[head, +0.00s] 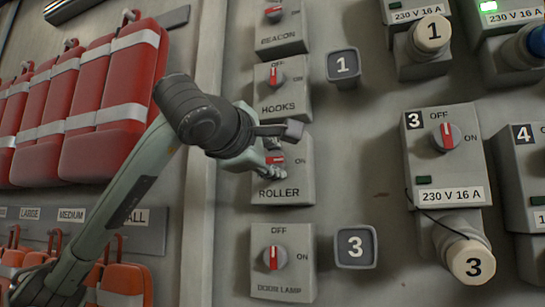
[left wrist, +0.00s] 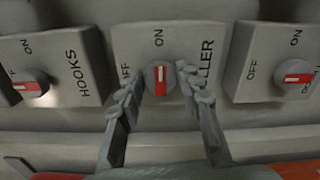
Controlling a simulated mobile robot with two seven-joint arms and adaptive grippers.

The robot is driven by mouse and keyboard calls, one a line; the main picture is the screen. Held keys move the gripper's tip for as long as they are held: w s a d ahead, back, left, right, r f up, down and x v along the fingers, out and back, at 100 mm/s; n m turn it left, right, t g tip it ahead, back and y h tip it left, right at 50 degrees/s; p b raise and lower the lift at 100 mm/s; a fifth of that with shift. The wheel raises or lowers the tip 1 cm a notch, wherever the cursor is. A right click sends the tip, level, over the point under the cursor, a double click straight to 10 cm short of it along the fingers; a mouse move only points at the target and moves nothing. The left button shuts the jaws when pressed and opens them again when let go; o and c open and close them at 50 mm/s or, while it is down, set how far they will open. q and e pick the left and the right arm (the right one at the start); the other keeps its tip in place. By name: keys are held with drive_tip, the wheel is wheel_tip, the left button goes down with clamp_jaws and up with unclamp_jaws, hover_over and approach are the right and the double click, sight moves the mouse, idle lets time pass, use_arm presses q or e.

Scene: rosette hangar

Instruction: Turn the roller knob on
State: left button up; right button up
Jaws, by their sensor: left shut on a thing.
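The roller box (head: 300,183) is on the wall in the middle of the head view, labelled ROLLER. Its red knob (head: 276,159) is partly hidden by my left gripper (head: 277,151). In the left wrist view the knob (left wrist: 160,79) sits between the two fingers of my left gripper (left wrist: 160,82), which is shut on it. The knob's red bar stands upright in that view, its white mark toward the ON label; OFF is at its left side. In the head view the bar lies level, toward the right. My right gripper is not in view.
The hooks box (head: 297,100) is just above and the door lamp box (head: 302,285) below, both with knobs at OFF. Numbered plates 1 (head: 343,67) and 3 (head: 356,247) are to the right. Red bags (head: 112,100) hang at the left.

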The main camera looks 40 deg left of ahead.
use_arm(q)
drive_tip(key=o, duration=1.2)
drive_tip(key=shift+c, duration=0.2)
drive_tip(key=v, duration=1.2)
